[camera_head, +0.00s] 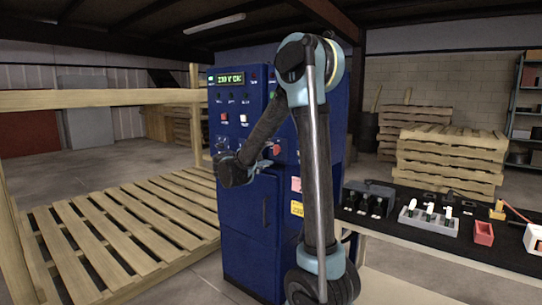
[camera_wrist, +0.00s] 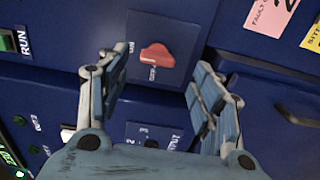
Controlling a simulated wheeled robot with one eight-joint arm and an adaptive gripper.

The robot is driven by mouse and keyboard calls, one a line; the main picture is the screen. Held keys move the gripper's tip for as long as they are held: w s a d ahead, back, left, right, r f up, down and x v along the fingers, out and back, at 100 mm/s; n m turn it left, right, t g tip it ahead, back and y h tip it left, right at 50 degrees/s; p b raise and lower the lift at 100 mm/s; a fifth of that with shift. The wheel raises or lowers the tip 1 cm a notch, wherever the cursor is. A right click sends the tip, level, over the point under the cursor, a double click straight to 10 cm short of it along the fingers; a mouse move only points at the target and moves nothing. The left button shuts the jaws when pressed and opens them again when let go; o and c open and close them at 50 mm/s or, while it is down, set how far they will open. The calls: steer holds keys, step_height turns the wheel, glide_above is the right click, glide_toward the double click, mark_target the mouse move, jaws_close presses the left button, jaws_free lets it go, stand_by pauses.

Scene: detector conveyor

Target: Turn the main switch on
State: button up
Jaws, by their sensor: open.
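The main switch appears as a red rotary handle (camera_wrist: 157,55) on a grey plate on the blue cabinet front, in the wrist view. Its handle lies roughly across that picture; the small lettering by it is too blurred to read. A red knob (camera_head: 276,149), likely the same switch, shows beside my gripper in the head view. My gripper (camera_wrist: 160,80) is open and empty. Its fingers stand left and right of the handle in the wrist view, and I see no contact. In the head view my gripper (camera_head: 264,162) is close to the cabinet front, partly hidden by my arm.
The blue cabinet (camera_head: 245,240) has a lit display (camera_head: 230,79), buttons and a lower door. A wooden pallet platform (camera_head: 110,235) is at left. A dark table (camera_head: 460,245) with several devices and a red bin (camera_head: 484,232) is at right.

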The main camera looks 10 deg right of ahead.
steer(key=v, duration=0.6)
steer(key=shift+s, duration=0.15)
steer(key=shift+a, duration=0.1)
steer(key=s+d+f+m+g+y, duration=0.2)
steer(key=s+d+f+g, duration=0.25)
steer(key=s+d, duration=0.35)
steer(key=s+d+f+m+g+y, duration=0.2)
steer(key=s+d+f+g+y, duration=0.1)
steer(key=s+d+f, duration=0.45)
steer(key=s+a+f+m+g+y, duration=0.1)
steer(key=s+f+y, duration=0.3)
steer(key=s, duration=0.6)
steer(key=s+a+f+m+g+y, duration=0.2)
steer(key=s+f, duration=0.5)
steer(key=s, duration=0.4)
steer(key=shift+s+a+f+m+y, duration=0.15)
steer(key=shift+s+a+m+y, duration=0.15)
steer(key=shift+a+m+y, duration=0.45)
steer(key=shift+d+y, duration=0.2)
steer(key=shift+y, duration=0.05)
